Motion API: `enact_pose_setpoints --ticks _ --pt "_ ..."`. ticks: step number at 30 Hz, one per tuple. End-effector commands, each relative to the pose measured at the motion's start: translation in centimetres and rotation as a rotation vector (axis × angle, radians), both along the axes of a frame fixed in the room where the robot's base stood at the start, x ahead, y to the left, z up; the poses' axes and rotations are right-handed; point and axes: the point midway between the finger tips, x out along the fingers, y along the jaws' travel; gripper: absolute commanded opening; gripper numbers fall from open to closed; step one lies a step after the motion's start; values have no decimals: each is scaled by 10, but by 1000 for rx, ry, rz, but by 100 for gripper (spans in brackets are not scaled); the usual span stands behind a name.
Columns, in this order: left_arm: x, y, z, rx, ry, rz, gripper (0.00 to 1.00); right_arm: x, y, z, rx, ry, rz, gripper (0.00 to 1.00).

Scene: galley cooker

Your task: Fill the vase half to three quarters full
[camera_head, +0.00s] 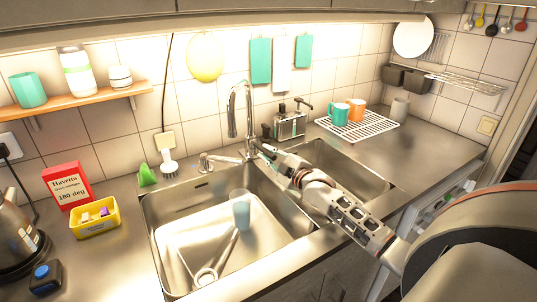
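A pale blue, cup-like vessel (241,213), which looks like the vase, stands in the left sink basin (185,232). Its fill level cannot be made out. The tall chrome tap (240,112) curves up behind the basins, and no water stream is visible. My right gripper (262,150) reaches in from the right across the right basin. Its fingertips are at or close to the lower part of the tap; contact and finger opening are too small to tell. My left gripper is not in view.
A pale long-handled utensil (214,266) lies in the left basin. A dish rack (358,125) holds a teal mug (338,114) and an orange mug (357,110). A red box (68,186), yellow tub (95,222) and kettle (15,235) stand left. A soap dispenser (290,124) stands behind.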

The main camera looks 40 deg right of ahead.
Motion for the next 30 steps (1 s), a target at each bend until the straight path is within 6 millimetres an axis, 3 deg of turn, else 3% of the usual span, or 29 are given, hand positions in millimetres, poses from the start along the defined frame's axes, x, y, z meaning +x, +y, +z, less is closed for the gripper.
enact_pose_setpoints --ticks 14,20,30 --pt "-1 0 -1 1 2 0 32 -4 1 0 0 -1 2 31" --pt "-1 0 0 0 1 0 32 -28 1 -1 0 0 1 31" --pt "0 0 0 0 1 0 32 -88 0 -1 0 2 1 31"
